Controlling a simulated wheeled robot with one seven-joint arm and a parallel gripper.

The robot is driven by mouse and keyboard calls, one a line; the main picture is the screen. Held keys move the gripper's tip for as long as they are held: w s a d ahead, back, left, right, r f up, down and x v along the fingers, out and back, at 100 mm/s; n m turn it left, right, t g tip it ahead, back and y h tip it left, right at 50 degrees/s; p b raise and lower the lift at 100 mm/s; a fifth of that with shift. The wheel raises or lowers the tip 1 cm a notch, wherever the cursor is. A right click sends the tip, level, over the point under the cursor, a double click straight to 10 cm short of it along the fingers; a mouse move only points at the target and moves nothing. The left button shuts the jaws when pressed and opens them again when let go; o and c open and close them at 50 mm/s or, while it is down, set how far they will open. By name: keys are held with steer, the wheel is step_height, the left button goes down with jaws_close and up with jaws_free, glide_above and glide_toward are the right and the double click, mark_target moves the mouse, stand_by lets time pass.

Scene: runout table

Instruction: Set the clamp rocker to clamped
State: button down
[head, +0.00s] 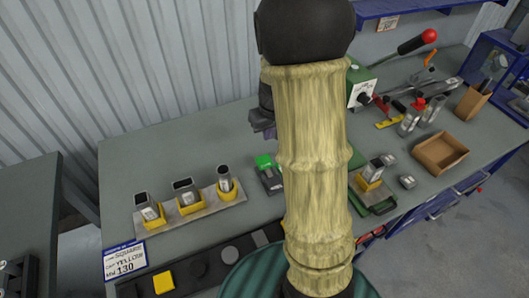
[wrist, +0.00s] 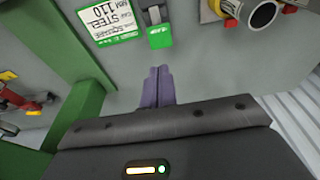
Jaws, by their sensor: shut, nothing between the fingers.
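A small green piece, which looks like the clamp rocker (wrist: 160,37), sits on a dark block just ahead of my fingertips in the wrist view. In the head view this green piece (head: 264,161) is at the far end of the dark block, left of my arm. I cannot read which way it is set. My gripper (wrist: 158,70) is shut and empty, its two purple fingers side by side, pointing at the green piece. A small gap shows between them in the picture. In the head view my gripper (head: 268,133) is partly hidden behind my arm, above the bench.
A green-edged label reading STEEL 110 (wrist: 110,22) lies beside the rocker. A plate with several yellow holders and tube pieces (head: 190,208) stands to the left. A green machine (head: 360,72), a red-knobbed lever (head: 429,37) and a cardboard tray (head: 441,153) are to the right.

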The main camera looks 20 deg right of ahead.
steer(key=shift+s, duration=0.1)
steer(key=shift+f, duration=0.1)
steer(key=p, duration=0.2)
glide_toward(263, 160)
steer(key=f, duration=0.4)
steer(key=w+f, duration=0.1)
steer(key=f, duration=0.1)
steer(key=shift+d+f, duration=0.1)
steer(key=shift+f, duration=0.25)
steer(key=shift+w+r+p, duration=0.1)
steer(key=shift+p, duration=0.35)
